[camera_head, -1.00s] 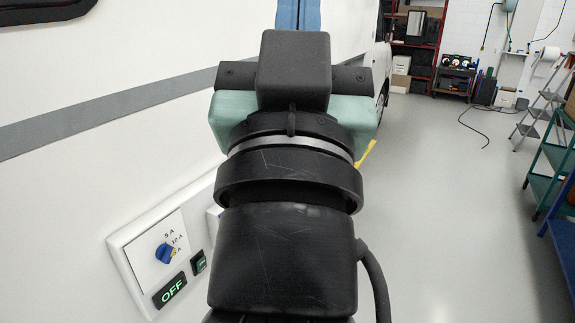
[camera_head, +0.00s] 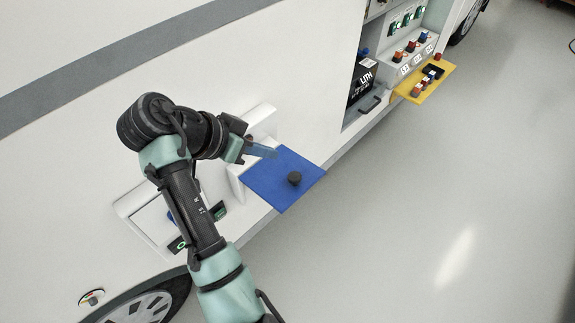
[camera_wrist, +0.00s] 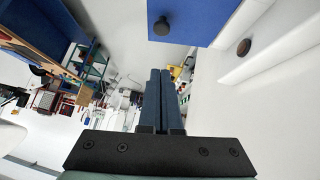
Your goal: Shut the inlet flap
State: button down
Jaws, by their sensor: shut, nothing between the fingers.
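The blue inlet flap (camera_head: 268,188) stands open, sticking out from the white vehicle wall, with a dark round knob (camera_head: 294,178) on its face. My gripper (camera_head: 273,153) is shut and empty at the flap's upper left edge, near the wall. I cannot tell whether it touches the flap. In the wrist view, my shut fingers (camera_wrist: 161,72) point forward. The flap (camera_wrist: 205,22) and its knob (camera_wrist: 161,26) show above them, apart in that picture. A dark round part (camera_wrist: 243,47) sits on the white surface to the right. The inlet itself is not clearly seen.
A white panel (camera_head: 135,199) with a dial and green display is partly behind my arm. A yellow shelf (camera_head: 437,82) juts from an open bay holding a battery (camera_head: 362,82). A wheel (camera_head: 140,308) is lower left. The grey floor at right is clear.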

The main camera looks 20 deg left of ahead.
jog(key=p, duration=0.2)
send_over(288, 186)
jog(key=f, duration=0.5)
jog(key=shift+w+a+f, duration=0.15)
jog(key=shift+w+a, duration=0.1)
jog(key=shift+w, duration=0.05)
jog(key=shift+s+d+f+p, duration=0.15)
jog(key=shift+f+p, duration=0.35)
jog(key=shift+f, duration=0.7)
jog(key=shift+s+f, duration=0.1)
jog(key=shift+f, duration=0.55)
